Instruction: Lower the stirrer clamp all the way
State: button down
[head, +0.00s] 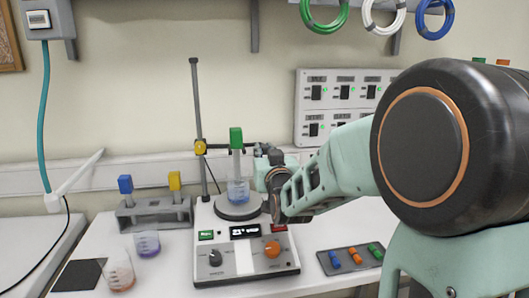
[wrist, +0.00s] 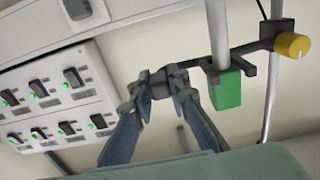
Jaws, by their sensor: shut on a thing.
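The stirrer clamp is a dark arm with a yellow knob (head: 200,146) on the upright metal rod (head: 196,100). It carries a probe with a green block (head: 236,137) on top. My gripper (head: 263,151) is at the clamp's right end. In the wrist view, my gripper (wrist: 159,82) is shut on the dark end of the clamp arm (wrist: 248,47), beside the green block (wrist: 228,88). The yellow knob (wrist: 292,46) lies farther right there.
The stirrer base (head: 245,262) has knobs and a small display. A rack (head: 154,214) with blue and yellow-topped items and two beakers (head: 120,272) stand left. A tray (head: 350,258) with coloured pieces lies right. A switch panel (head: 345,100) is on the wall behind.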

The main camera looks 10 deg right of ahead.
jog(key=shift+f+b, duration=0.7)
jog(key=shift+f, duration=0.55)
jog(key=c, duration=1.9)
grip_release()
jog(key=shift+o, duration=0.3)
jog(key=shift+r, duration=0.2)
jog(key=s, duration=0.7)
jog(key=shift+s, duration=0.3)
